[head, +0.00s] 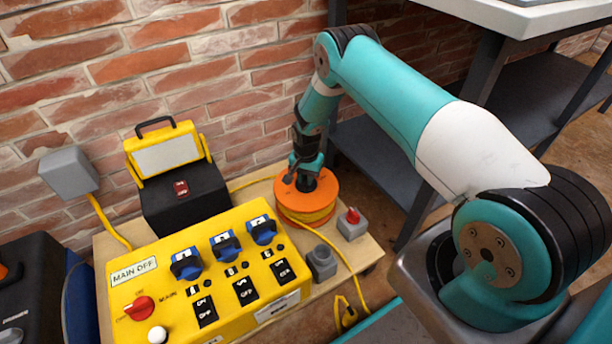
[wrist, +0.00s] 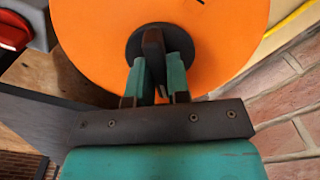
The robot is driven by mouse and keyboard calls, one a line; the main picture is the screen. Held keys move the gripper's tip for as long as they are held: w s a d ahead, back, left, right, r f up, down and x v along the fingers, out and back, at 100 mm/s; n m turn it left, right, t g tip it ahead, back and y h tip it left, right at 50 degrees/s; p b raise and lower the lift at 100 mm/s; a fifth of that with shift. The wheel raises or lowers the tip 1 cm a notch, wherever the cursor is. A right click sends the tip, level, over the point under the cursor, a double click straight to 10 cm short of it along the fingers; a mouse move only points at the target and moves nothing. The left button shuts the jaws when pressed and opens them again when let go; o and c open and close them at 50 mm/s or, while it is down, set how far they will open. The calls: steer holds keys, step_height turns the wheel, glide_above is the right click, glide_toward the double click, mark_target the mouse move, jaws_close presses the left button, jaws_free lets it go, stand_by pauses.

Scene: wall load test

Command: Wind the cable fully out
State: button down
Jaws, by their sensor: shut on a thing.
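An orange cable reel (head: 322,190) with yellow cable (head: 306,216) wound on it stands on the wooden board, against the brick wall. Cable runs from the reel down to the right and over the board's front edge. In the wrist view the orange reel face (wrist: 215,30) fills the top, with a dark hub and an upright dark handle (wrist: 153,45) at its centre. My gripper (wrist: 158,70) is shut on this handle, one teal finger on each side. In the head view my gripper (head: 307,178) is over the reel's centre. The amount of cable left on the reel is partly hidden.
A yellow panel (head: 225,300) with blue sockets and switches stands left of the reel. A grey box with a red button (head: 352,222) and a grey socket (head: 321,262) sit close in front. A black case with a yellow lamp (head: 165,150) is behind; a dark shelf (head: 375,165) is right.

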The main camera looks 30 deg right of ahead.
steer(key=m, duration=0.4)
steer(key=shift+s+a, duration=0.1)
steer(key=shift+a, duration=0.05)
steer(key=shift+m+p, duration=0.4)
steer(key=shift+m, duration=1.5)
steer(key=c, duration=1.1)
jaws_free()
step_height(320, 180, up, 17)
steer(key=p, duration=0.6)
steer(key=shift+r, duration=0.15)
